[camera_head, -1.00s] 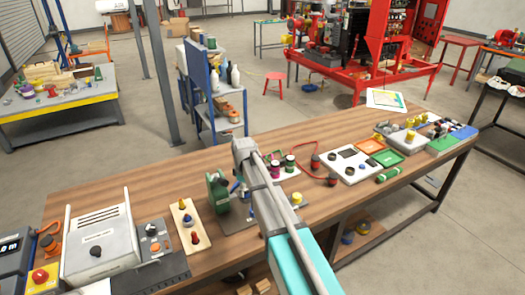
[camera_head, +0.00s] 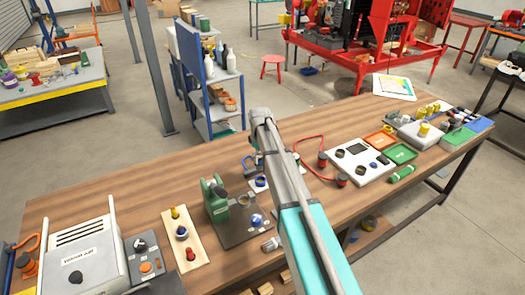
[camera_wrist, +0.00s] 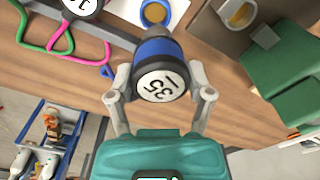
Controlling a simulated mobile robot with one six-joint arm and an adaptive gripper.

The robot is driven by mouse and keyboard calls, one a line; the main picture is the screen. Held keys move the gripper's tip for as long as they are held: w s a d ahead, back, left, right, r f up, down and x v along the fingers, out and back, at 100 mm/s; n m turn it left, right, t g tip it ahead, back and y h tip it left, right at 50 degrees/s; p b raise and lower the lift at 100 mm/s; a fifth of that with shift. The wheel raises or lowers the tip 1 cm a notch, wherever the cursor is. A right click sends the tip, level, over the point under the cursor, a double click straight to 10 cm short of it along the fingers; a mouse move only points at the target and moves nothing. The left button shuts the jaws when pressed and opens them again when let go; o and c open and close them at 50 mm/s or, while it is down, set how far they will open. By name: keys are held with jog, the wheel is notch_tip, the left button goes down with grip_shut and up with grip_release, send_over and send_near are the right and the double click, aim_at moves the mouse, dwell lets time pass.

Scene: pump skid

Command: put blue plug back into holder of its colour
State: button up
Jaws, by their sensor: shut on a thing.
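In the head view a small white plate with a dark ring (camera_head: 260,183) lies on the bench just left of my arm.
A green press (camera_head: 216,198) on a grey base stands left of my arm, and a green body (camera_wrist: 285,80) shows right of the plug in the wrist view. A wooden board with knobs (camera_head: 182,250) lies further left. Pink and green loops (camera_wrist: 60,35) are left of the plug.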

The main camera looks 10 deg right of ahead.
aim_at(261, 164)
jog(key=shift+w+d, duration=0.15)
jog(key=shift+w, duration=0.15)
jog(key=shift+d, duration=0.1)
jog(key=shift+f, duration=0.1)
notch_tip(261, 164, down, 5)
jog(key=b, duration=0.5)
jog(key=shift+f+b, duration=0.2)
jog(key=shift+b, duration=0.2)
jog(key=shift+r, duration=0.2)
jog(key=shift+s, duration=0.15)
dwell(0.3)
jog(key=shift+d, duration=0.15)
dwell(0.7)
jog(key=shift+f+b, duration=1.55)
jog(key=shift+f, duration=0.2)
dwell(1.1)
